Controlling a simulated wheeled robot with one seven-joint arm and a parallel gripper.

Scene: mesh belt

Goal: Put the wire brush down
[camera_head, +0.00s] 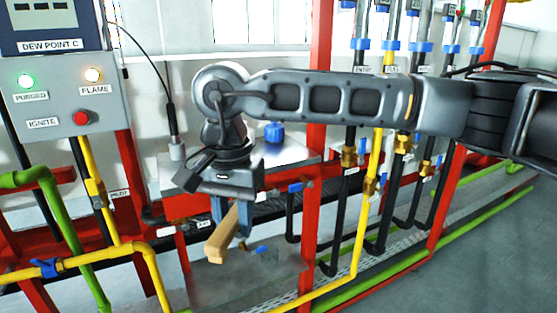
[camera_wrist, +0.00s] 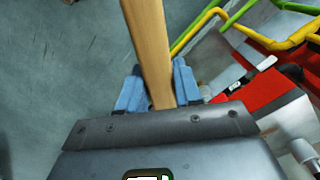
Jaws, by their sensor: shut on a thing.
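The wire brush (camera_head: 219,240) shows as a tan wooden bar held below my gripper (camera_head: 231,222), tilted toward the lower left in the head view. My gripper's blue fingers are shut on it. In the wrist view the brush (camera_wrist: 148,45) runs from the top edge down between the blue fingertips of my gripper (camera_wrist: 158,88). I see no bristles in either view. The brush hangs in the air in front of the red frame, with grey floor beneath it.
A control box (camera_head: 62,75) with lamps and a red button stands at left. Yellow pipe (camera_head: 80,262) and green pipe (camera_head: 75,235) run low at left. A red post (camera_head: 312,200) and several vertical pipes stand right of my gripper. Bare floor (camera_wrist: 60,70) lies at left in the wrist view.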

